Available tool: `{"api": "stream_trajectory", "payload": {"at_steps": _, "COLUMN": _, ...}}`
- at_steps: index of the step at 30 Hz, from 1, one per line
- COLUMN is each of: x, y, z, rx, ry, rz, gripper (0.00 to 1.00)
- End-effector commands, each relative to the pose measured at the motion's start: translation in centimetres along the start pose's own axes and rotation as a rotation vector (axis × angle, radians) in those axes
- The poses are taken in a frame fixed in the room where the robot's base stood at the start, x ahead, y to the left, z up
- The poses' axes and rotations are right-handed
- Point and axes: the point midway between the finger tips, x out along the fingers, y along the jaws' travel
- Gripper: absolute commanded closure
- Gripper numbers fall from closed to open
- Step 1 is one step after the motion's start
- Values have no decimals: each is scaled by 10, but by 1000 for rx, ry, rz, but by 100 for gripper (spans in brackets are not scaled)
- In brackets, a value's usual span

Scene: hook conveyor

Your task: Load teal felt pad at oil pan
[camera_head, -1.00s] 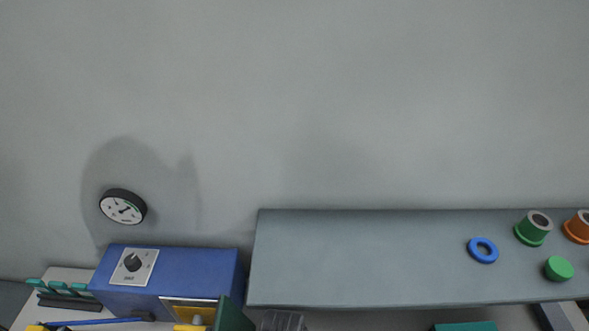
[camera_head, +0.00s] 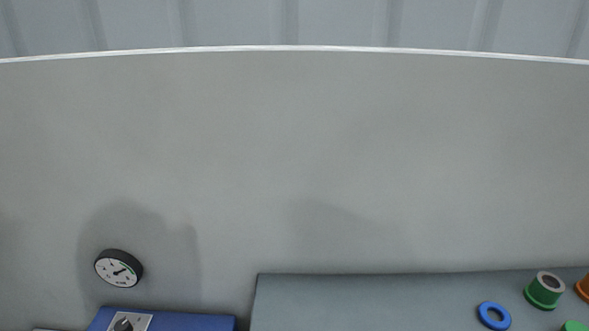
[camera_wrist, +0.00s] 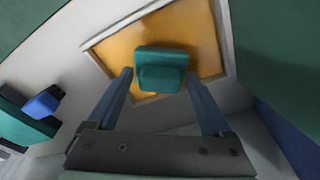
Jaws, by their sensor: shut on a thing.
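In the wrist view, the two fingers of my gripper (camera_wrist: 159,80) are shut on a small teal block, the teal felt pad (camera_wrist: 160,68). Beyond the pad is a yellow-orange surface in a pale frame (camera_wrist: 103,40), which may be the oil pan. The pad overlaps this surface in the picture; I cannot tell whether it touches it. In the head view neither my gripper nor the pad shows.
A blue box (camera_head: 185,323) with a dial and a round gauge (camera_head: 119,268) show in the head view. A grey shelf (camera_head: 370,300) holds a blue ring (camera_head: 482,317) and a green flanged part (camera_head: 541,291). Teal and blue items (camera_wrist: 42,103) lie left in the wrist view.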

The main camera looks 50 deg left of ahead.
Motion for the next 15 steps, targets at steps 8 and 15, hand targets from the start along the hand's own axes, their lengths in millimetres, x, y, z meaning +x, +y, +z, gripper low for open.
{"api": "stream_trajectory", "payload": {"at_steps": 8, "x": 4, "y": 0, "z": 0, "rx": 0, "ry": 1, "rz": 0, "gripper": 60}}
{"api": "stream_trajectory", "payload": {"at_steps": 15, "x": 7, "y": 0, "z": 1, "rx": 0, "ry": 1, "rz": 0, "gripper": 60}}
